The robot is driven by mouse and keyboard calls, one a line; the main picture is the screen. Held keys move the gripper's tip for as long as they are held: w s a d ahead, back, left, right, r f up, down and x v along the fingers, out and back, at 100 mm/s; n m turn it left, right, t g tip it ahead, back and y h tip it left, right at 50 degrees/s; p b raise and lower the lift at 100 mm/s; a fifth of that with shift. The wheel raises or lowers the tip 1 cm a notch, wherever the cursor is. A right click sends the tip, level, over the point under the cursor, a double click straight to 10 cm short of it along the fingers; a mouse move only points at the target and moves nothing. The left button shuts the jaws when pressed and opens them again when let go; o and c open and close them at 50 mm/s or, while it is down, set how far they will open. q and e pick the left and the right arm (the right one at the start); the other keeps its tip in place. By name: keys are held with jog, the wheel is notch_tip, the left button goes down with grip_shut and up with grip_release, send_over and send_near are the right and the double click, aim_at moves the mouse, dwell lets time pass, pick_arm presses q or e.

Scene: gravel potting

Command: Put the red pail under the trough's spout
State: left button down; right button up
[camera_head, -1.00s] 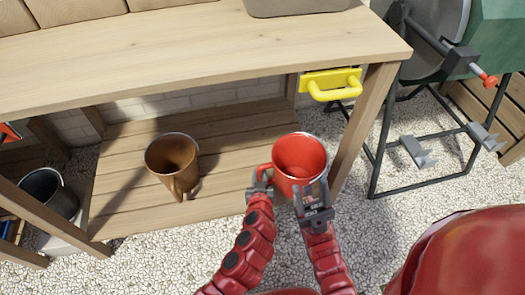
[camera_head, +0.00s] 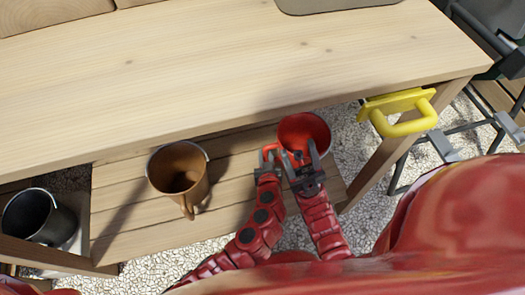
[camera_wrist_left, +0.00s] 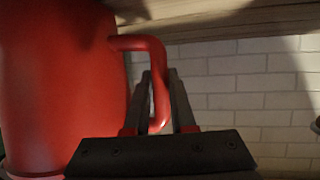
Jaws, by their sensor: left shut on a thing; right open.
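The red pail (camera_head: 318,128) is at the front edge of the workbench, near the right end of the low shelf, with its opening facing up. My left gripper (camera_head: 268,158) is shut on the pail's side handle, and the left wrist view shows the red handle (camera_wrist_left: 157,75) between its fingers. My right gripper (camera_head: 300,162) is open at the pail's near rim; I cannot tell whether it touches. I cannot make out a trough's spout in these views.
A brown pail (camera_head: 180,168) stands on the low shelf (camera_head: 235,180). A dark bucket (camera_head: 38,217) is at the left. A yellow handle (camera_head: 405,112) juts from the bench's right front. A grey tray-like thing (camera_head: 335,5) lies on the wooden benchtop (camera_head: 200,70).

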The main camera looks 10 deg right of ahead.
pick_arm(q)
jog(key=shift+w+f, duration=0.1)
jog(key=c, duration=0.8)
grip_release()
jog(key=shift+o, duration=0.2)
